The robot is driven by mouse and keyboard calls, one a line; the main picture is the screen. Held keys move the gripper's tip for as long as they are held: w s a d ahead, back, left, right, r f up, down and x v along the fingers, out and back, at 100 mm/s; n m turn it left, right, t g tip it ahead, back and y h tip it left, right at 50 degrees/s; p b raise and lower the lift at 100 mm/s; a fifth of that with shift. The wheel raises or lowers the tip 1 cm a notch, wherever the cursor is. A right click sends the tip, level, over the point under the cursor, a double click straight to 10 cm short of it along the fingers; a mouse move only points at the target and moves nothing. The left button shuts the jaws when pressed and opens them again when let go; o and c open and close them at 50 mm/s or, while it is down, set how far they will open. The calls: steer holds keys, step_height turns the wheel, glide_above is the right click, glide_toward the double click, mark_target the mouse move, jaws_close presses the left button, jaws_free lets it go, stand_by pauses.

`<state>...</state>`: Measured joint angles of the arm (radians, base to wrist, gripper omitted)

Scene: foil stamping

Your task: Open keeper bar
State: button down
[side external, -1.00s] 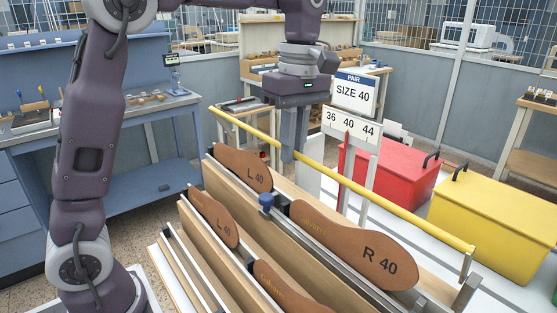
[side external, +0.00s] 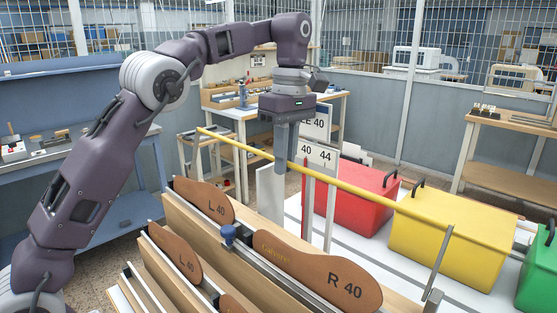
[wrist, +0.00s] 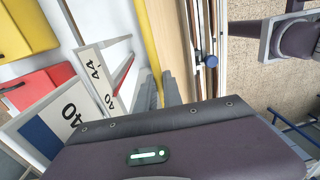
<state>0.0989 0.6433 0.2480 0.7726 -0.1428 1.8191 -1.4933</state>
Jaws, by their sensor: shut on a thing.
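The keeper bar is a long yellow rod (side external: 375,188) that runs above and behind the rack, with a grey arm (side external: 440,262) at its right end. My gripper (side external: 281,163) points down and is shut on the bar left of its middle. In the wrist view, the yellow bar (wrist: 149,35) runs down to my grey fingers (wrist: 160,92). The grip itself is partly hidden there by my gripper body. Brown insole shapes marked L 40 (side external: 205,201) and R 40 (side external: 318,271) lean in the wooden rack, apart from the bar.
A blue knob (side external: 228,234) stands on the rack between the L 40 and R 40 pieces. A size sign (side external: 318,155) stands just behind the bar. Red (side external: 352,190), yellow (side external: 447,238) and green (side external: 538,276) boxes stand beyond it on a white surface.

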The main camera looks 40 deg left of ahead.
steer(key=shift+w, duration=0.35)
stand_by(0.3)
steer(key=c, duration=1.5)
jaws_free()
steer(key=shift+s, duration=0.15)
